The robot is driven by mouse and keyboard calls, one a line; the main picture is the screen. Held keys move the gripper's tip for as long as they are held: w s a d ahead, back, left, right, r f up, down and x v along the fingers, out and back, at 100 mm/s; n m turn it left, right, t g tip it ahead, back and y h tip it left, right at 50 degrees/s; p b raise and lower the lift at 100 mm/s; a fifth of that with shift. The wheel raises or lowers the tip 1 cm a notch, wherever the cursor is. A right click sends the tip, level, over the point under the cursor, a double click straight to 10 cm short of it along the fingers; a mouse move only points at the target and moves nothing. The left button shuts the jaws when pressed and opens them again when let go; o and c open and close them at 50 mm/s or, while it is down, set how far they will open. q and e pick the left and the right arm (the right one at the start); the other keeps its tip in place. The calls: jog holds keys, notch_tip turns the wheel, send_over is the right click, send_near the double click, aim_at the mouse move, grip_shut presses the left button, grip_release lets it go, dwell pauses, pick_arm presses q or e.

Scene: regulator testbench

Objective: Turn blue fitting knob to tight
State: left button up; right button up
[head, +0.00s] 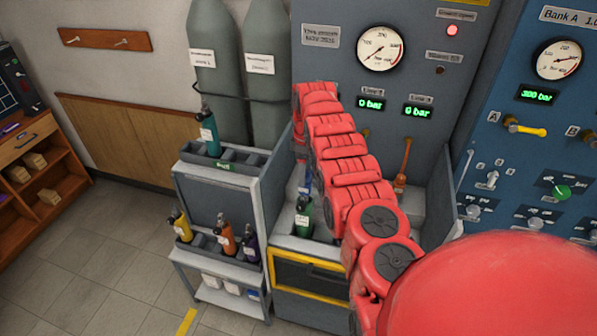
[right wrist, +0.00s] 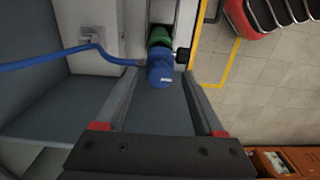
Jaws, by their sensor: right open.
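The blue fitting (right wrist: 161,70) shows in the right wrist view, with a blue hose (right wrist: 60,58) running from it to the left. It sits at the end of a green cylinder (right wrist: 159,37), with a small black knob (right wrist: 183,56) beside it. My right gripper (right wrist: 161,77) is open, its fingertips on either side of the fitting; contact cannot be told. In the head view my red right arm reaches over the bench and largely hides the gripper and fitting. The green cylinder (head: 304,217) stands in the bench bay there. My left gripper is not in view.
A rack (head: 215,197) left of the bay holds several small cylinders. The grey panel (head: 335,62) behind has a gauge and two displays reading 0 bar. An orange handle (head: 404,160) stands right of my arm. A blue panel (head: 510,75) is at the right.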

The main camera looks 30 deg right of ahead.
jog(key=shift+f, duration=0.15)
jog(key=shift+c, duration=0.2)
jog(key=shift+c, duration=1.1)
grip_shut()
jog(key=shift+m+b, duration=0.3)
jog(key=shift+b, duration=0.15)
